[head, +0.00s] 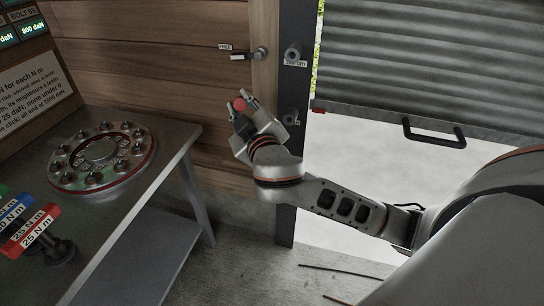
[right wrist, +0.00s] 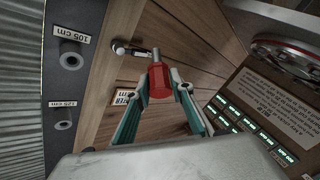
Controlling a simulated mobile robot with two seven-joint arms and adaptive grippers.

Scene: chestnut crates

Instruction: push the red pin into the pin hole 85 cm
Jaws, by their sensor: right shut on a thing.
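My right gripper (head: 243,108) is shut on the red pin (head: 239,104), in front of the wooden wall left of the dark post. In the right wrist view the red pin (right wrist: 158,80) sits between the fingertips of the gripper (right wrist: 160,88), with its metal shank pointing away. It is clear of any hole. The post carries an upper pin hole (head: 293,54) and a lower one (head: 290,115). The right wrist view shows a hole marked 105 cm (right wrist: 70,60) and one marked 125 cm (right wrist: 63,125). I see no 85 cm label. My left gripper is not in view.
A metal latch (head: 255,53) is on the wooden wall. A grey corrugated shutter (head: 420,60) with a black handle (head: 433,133) is right of the post. A metal bench (head: 170,150) with a round socket rack (head: 100,158) stands left. Thin rods lie on the floor.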

